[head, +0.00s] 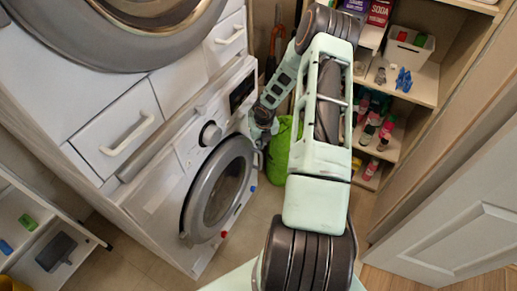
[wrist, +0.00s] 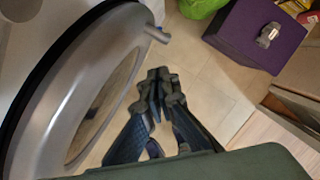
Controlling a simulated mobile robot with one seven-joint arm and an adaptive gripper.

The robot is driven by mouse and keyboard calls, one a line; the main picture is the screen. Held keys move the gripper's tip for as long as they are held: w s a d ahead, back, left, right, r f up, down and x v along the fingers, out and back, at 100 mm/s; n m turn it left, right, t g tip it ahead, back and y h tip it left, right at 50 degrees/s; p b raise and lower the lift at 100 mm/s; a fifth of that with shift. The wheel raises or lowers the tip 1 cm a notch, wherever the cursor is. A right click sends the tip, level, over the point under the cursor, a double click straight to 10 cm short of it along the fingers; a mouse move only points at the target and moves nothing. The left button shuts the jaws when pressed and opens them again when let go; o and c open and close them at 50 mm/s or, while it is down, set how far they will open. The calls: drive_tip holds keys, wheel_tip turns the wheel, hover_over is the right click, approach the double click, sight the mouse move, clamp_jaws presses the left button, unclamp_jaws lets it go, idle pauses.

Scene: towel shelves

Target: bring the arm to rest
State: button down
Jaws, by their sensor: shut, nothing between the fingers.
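My gripper (wrist: 158,78) is shut and empty in the wrist view, its fingertips together over the tiled floor. The front-loading washer door (wrist: 75,80) is close on its left and looks apart from the fingers. In the head view my arm reaches up and bends over to the left, and my gripper (head: 259,148) hangs just right of the round washer door (head: 218,190). The door's rim hides part of the drum opening, and I cannot tell whether the door is fully shut.
A green bag (head: 279,150) stands on the floor behind my gripper. A shelf unit (head: 427,85) with bottles, clothespins and a white bin (head: 408,47) is at the right. A purple box (wrist: 255,35) shows in the wrist view. A white panelled door (head: 455,240) is at the lower right.

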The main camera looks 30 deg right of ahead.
drive_tip(key=v, duration=0.2)
drive_tip(key=d+v, duration=0.1)
drive_tip(key=v, duration=0.2)
drive_tip(key=shift+s, duration=0.1)
